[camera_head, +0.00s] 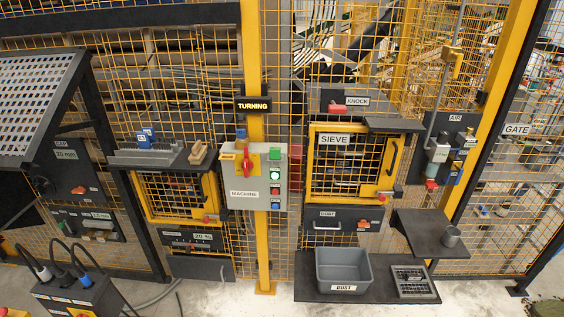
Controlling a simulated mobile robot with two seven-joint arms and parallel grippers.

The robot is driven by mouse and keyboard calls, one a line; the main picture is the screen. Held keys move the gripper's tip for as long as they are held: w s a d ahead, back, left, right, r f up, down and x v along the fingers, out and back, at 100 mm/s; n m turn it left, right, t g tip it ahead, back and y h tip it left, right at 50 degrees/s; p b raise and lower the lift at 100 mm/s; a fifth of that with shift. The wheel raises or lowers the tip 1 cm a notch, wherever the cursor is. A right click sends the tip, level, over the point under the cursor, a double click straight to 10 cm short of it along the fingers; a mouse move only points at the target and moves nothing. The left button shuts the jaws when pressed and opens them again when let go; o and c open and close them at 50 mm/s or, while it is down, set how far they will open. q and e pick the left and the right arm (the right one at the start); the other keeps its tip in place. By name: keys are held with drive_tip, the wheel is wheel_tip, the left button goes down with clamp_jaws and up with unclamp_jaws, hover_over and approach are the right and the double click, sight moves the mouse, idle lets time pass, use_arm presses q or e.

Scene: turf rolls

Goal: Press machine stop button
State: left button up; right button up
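The grey machine control box (238,204), labelled MACHINE, is fixed at the yellow post in the middle of the view. Its right side has a column of controls: a green one (275,153) on top, a brightly lit green-white one (275,175), and a red one (275,190) below. A further small control at the bottom is too small to read. A red rotary handle (246,166) on a yellow plate is on the box's left. A lit sign (254,105) above reads TURNING. Neither of my grippers shows, and nothing covers the controls.
A mesh cage door labelled SIEVE (335,140) is right of the box. A shelf with a wooden brush (199,152) juts out on the left. A grey bin labelled DUST (343,270) stands low in front. A black box with cables (75,294) is lower left.

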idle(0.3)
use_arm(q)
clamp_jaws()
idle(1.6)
